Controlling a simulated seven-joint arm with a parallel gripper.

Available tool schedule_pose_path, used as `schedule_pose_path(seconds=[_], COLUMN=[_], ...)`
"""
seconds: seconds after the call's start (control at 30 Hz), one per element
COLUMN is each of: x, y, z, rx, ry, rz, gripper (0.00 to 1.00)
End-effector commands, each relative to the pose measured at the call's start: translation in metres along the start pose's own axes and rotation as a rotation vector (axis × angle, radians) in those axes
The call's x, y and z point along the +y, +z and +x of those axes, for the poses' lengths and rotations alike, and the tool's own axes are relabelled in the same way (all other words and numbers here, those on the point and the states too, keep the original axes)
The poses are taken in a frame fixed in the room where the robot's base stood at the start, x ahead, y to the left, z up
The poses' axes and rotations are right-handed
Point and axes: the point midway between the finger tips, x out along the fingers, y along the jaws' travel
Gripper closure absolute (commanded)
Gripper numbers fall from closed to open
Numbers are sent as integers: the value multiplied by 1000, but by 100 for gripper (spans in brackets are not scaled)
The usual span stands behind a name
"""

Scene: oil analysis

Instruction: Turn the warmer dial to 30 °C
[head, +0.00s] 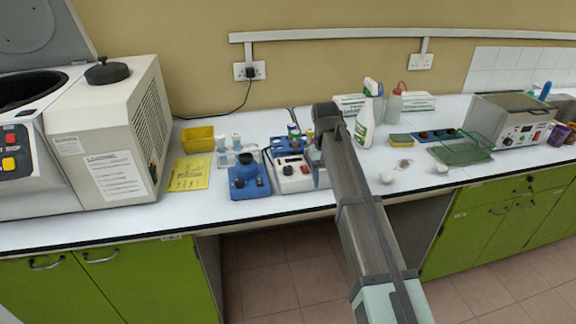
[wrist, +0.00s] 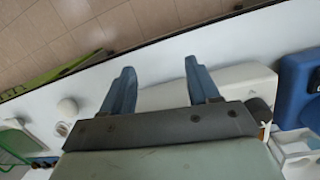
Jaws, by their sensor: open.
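In the wrist view, the white unit (wrist: 245,84) lies under and to the right of my gripper (wrist: 162,75). Its blue-grey fingers are apart with nothing between them. In the head view, my arm covers part of the unit's right side and largely hides my gripper.
A blue device (head: 248,180) stands close to the unit's left. A centrifuge (head: 110,120) is at the far left. A bath-like box with dials (head: 512,122) stands right. Bench between them is partly clear.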

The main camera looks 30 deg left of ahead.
Motion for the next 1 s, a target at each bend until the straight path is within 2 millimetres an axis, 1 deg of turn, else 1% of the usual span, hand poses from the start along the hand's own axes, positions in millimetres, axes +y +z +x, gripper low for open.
schedule_pose_path(seconds=[0.03, 0.07, 0.1, 0.2, 0.3, 0.4, 0.47, 0.53, 0.67, 0.77, 1.0], x=[-20, -30, -42, -68, -87, -98, -102, -103, -104, -105, -108], y=[-21, -27, -34, -45, -51, -53, -53, -53, -54, -55, -60], z=[-32, -47, -66, -106, -134, -150, -154, -153, -139, -124, -81], rx=[27, 40, 55, 88, 110, 122, 126, 127, 125, 126, 125], ry=[-11, -18, -28, -48, -64, -72, -75, -76, -76, -76, -76], rz=[-17, -25, -35, -58, -74, -83, -86, -87, -87, -87, -87], gripper=[39, 39, 39, 39, 39, 39, 39, 39, 39, 39, 39])
